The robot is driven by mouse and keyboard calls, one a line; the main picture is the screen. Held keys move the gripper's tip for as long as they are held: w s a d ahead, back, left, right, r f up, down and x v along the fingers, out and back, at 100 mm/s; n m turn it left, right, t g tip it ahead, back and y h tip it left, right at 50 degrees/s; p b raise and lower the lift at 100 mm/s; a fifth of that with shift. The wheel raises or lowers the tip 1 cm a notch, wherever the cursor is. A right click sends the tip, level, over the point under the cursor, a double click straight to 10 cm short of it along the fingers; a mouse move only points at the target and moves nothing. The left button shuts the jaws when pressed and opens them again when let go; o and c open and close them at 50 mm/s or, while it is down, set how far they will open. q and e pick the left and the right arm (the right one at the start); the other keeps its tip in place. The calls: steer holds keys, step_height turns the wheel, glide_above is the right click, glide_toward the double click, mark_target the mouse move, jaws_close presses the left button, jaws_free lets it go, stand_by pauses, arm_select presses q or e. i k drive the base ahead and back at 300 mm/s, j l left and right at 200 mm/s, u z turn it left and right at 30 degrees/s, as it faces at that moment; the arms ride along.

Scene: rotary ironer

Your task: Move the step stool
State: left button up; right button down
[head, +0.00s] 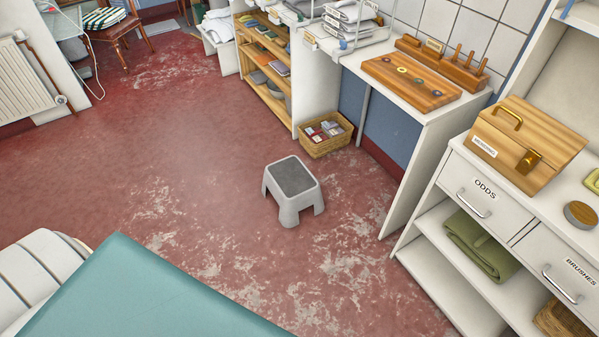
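The step stool (293,188) is light grey with a darker grey top. It stands upright on the worn red floor, near the middle of the head view, and nothing covers it. Neither of my grippers shows in this view.
A wicker basket (325,134) sits on the floor behind the stool, by the counter (408,89). A white drawer cabinet (459,188) stands at right. A teal surface (148,295) fills the lower left foreground. The floor (150,150) left of the stool is clear.

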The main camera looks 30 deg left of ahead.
mark_target(293, 186)
steer(key=i+j+u, duration=0.45)
steer(key=i, duration=0.3)
steer(key=j, duration=0.1)
